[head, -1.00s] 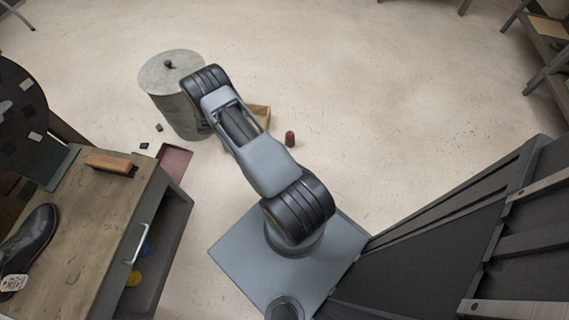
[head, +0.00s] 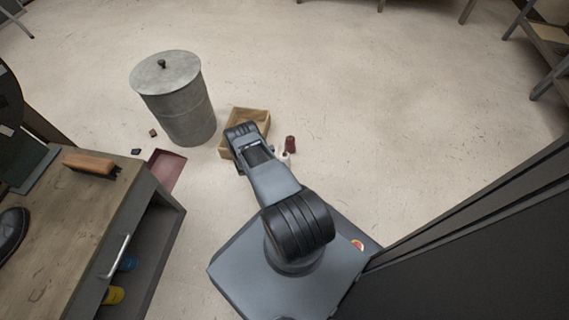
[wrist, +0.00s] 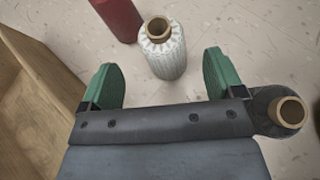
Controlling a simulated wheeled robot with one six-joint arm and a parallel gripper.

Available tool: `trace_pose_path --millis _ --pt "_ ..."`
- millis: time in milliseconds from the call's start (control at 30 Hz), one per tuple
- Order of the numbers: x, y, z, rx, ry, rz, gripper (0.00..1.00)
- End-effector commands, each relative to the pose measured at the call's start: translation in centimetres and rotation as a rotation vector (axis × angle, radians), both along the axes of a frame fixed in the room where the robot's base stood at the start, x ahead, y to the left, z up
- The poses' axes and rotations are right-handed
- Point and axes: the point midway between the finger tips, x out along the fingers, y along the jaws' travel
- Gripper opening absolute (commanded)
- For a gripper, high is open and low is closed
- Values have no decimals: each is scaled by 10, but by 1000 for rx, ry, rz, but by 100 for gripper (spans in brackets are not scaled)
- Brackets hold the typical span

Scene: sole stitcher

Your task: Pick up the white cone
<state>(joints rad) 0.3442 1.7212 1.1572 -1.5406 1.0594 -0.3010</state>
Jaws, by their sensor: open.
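The white cone (wrist: 166,55) is a ribbed white spool with a tan top, standing on the floor in the wrist view. In the head view only a small part of the white cone (head: 285,158) shows beside my arm. My gripper (wrist: 160,64) is open, with one green finger on each side of the view. The white cone lies in line with the gap between the fingers, towards their tips, and is not gripped. In the head view my gripper is hidden by my arm.
A red cone (wrist: 117,16) stands close to the white one, up and left. A dark grey cone (wrist: 285,112) is beside my gripper's right side, partly hidden. A wooden box (head: 262,117) is at the left; a metal bin (head: 185,105) stands beyond it.

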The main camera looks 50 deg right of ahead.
Motion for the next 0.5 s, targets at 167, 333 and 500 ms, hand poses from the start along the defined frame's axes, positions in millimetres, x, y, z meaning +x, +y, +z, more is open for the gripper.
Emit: trace_pose_path --millis 167,333,500 --pt "-2 -8 -5 0 0 -1 87" --pt "-8 -24 -17 0 0 -4 87" --pt "-13 -42 -26 0 -1 -3 87"
